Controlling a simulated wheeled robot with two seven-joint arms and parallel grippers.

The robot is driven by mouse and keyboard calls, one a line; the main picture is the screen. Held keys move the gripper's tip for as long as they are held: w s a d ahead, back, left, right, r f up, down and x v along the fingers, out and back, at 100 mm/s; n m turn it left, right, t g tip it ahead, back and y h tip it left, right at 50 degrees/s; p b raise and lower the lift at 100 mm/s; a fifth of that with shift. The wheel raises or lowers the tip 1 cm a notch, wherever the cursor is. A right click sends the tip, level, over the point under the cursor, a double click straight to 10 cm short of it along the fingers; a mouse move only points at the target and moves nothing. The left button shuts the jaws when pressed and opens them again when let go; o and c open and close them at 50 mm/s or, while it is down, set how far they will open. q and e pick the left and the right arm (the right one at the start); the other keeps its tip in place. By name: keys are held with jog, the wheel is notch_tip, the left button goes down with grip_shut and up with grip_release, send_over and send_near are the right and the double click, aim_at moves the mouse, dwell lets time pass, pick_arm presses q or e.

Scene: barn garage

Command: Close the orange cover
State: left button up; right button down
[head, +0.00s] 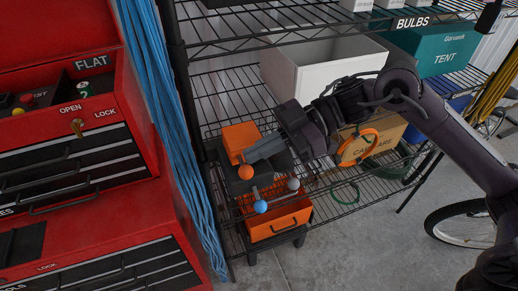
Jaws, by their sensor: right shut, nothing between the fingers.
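An orange and dark device stands low on the wire shelf unit. A raised orange block (240,138), apparently the cover, sits at its upper left, above a dark part. A lower orange front (279,222) with a small handle faces the room. An orange ball (246,172), a blue ball (260,206) and a pale ball (293,183) show between them. My right gripper (252,155) is shut and empty, with its tips right beside the orange block; I cannot tell whether they touch. The gripper and arm hide part of the device. My left gripper is out of view.
A red tool chest (110,225) and blue hanging cords (172,120) stand close on the left. A white bin (320,68), a cardboard box (385,135) and a teal tent box (440,50) are on the shelves. Concrete floor (350,250) is open in front.

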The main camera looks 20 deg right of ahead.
jog(key=d+r+b, duration=0.2)
jog(key=d+r, duration=0.6)
jog(key=d, duration=0.1)
jog(key=shift+r, duration=0.2)
